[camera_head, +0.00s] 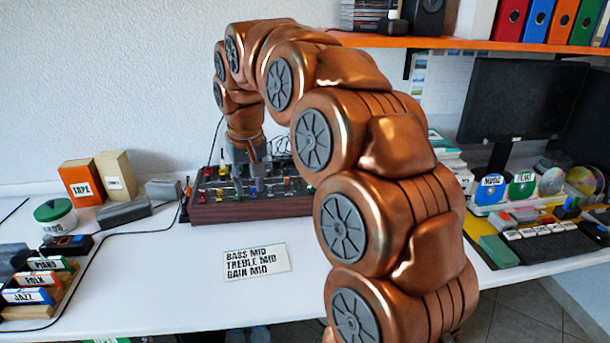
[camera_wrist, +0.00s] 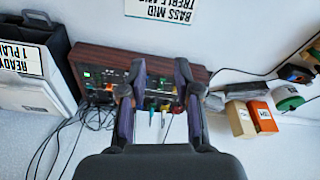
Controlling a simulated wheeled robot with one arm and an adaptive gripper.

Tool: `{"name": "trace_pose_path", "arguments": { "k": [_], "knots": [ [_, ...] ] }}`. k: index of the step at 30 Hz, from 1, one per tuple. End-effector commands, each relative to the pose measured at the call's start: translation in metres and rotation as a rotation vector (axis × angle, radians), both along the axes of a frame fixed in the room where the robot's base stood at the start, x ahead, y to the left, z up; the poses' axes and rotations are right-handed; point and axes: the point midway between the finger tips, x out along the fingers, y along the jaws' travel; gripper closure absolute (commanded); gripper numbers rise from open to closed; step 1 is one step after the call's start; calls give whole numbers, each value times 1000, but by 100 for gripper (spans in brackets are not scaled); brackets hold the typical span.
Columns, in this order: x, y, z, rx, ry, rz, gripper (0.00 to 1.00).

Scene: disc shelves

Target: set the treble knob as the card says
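The card (camera_head: 256,262) lies flat on the white table in front of the mixer and reads BASS MID, TREBLE MID, GAIN MID. Its upper part shows upside down in the wrist view (camera_wrist: 163,8). The dark mixer (camera_head: 215,209) with a wooden front edge carries several small coloured knobs and sliders; it also fills the middle of the wrist view (camera_wrist: 95,57). My gripper (camera_head: 250,183) points down over the mixer's panel. In the wrist view its two fingers (camera_wrist: 161,78) stand apart, with nothing seen held between them. The treble knob cannot be told from the others.
Left of the mixer are a grey box (camera_head: 124,213), an orange TAPE box (camera_head: 81,183) and a rack of labelled sleeves (camera_head: 30,297). Cables run behind the mixer. A monitor (camera_head: 522,103) and keyboard (camera_head: 548,243) stand at right. The table's front is mostly clear.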

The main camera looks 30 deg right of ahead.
Motion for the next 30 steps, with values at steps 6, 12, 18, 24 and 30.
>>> {"name": "trace_pose_path", "arguments": {
  "k": [6,12,18,24,30],
  "knots": [
    [72,-31,-13,-13,-80,-93,68],
    [125,-68,-26,-33,-148,-196,68],
    [166,-107,-42,-64,-216,-308,68],
    [195,-148,-60,-106,-289,-428,68],
    [211,-187,-82,-159,-361,-550,68]
  ]
}}
